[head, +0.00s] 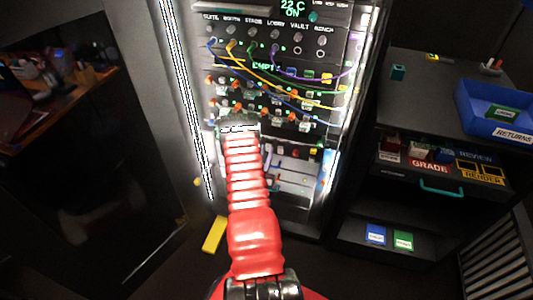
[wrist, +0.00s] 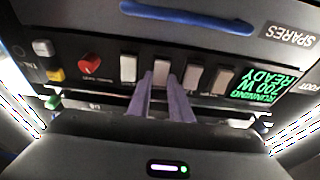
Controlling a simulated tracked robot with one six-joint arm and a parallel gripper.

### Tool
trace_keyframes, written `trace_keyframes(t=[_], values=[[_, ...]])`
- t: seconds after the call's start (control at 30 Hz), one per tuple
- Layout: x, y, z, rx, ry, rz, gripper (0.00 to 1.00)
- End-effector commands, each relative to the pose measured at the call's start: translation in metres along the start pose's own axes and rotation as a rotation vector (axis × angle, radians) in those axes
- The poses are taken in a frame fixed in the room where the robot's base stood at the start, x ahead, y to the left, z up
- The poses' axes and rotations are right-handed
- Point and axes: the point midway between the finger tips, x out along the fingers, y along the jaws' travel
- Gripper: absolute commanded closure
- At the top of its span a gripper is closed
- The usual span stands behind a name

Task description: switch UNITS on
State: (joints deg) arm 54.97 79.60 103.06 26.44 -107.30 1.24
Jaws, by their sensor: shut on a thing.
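The wrist view shows a row of white rocker switches on a dark panel, upside down. My gripper (wrist: 161,80) reaches up to it, with its two thin purple-grey fingers at the sides of the second white switch (wrist: 160,68) from the left, closed on it. Other white switches stand to its left (wrist: 128,68) and right (wrist: 193,76). The switch labels are too small to read, so I cannot tell which one is UNITS. In the head view my red arm hides the gripper and the switch row.
Left of the switches are a red knob (wrist: 90,62) and a yellow button (wrist: 56,75). A green-lettered display (wrist: 268,80) is on the right. A blue handle (wrist: 188,16) and SPARES label lie above. Patch cables (head: 255,68) cross the rack. A dark cabinet (head: 430,110) stands right.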

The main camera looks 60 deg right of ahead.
Motion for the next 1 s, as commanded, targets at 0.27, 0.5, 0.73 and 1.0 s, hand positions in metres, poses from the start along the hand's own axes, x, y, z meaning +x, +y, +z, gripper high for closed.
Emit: trace_keyframes(t=[0.27,0.5,0.73,1.0], values=[[0.000,-0.001,0.000,0.001,0.000,-0.003,0.69],[0.000,-0.001,0.000,0.000,-0.001,-0.002,0.62],[-0.007,-0.001,0.000,0.000,-0.002,-0.002,0.62],[-0.041,-0.001,0.002,-0.001,-0.004,-0.003,0.62]])
